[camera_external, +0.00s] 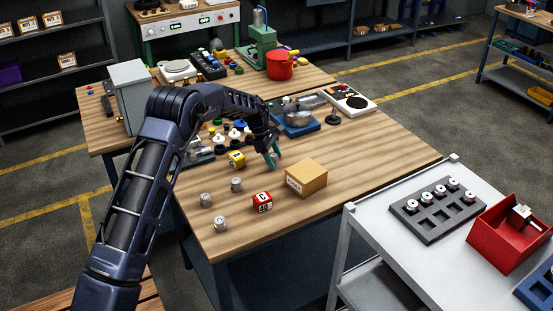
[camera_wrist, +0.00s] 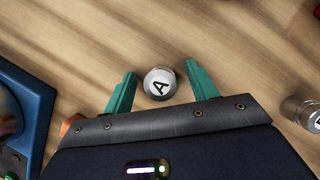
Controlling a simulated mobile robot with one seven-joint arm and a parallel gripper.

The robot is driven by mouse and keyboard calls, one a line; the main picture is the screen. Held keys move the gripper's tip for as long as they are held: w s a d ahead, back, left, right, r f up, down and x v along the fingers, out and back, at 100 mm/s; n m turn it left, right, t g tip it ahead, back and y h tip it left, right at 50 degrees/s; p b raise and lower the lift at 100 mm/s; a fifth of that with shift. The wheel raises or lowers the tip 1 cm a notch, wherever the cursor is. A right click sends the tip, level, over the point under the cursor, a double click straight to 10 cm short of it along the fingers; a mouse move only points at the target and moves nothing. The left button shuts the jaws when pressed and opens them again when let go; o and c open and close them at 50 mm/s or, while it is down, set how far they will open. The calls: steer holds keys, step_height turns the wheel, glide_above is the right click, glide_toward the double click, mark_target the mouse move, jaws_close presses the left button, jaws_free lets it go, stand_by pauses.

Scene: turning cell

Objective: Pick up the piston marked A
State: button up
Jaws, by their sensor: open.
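The piston marked A (camera_wrist: 160,84) is a small silver cylinder, its lettered top facing the camera in the wrist view. It lies between the two green fingers of my gripper (camera_wrist: 160,70), with a gap on both sides. My gripper is open and empty, pointing down over the wooden table; it also shows in the external view (camera_external: 272,155). Another silver piston (camera_wrist: 303,112) lies to the right in the wrist view, its letter partly cut off. In the external view, small silver pistons (camera_external: 236,185) stand left of my gripper; their letters are too small to read.
A cardboard box (camera_external: 306,178) stands close in front of my gripper. A blue fixture (camera_wrist: 38,90) is at the left in the wrist view. The table's front right is clear.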

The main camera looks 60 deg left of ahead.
steer(key=shift+c, duration=0.5)
steer(key=c, duration=1)
steer(key=shift+r, duration=0.1)
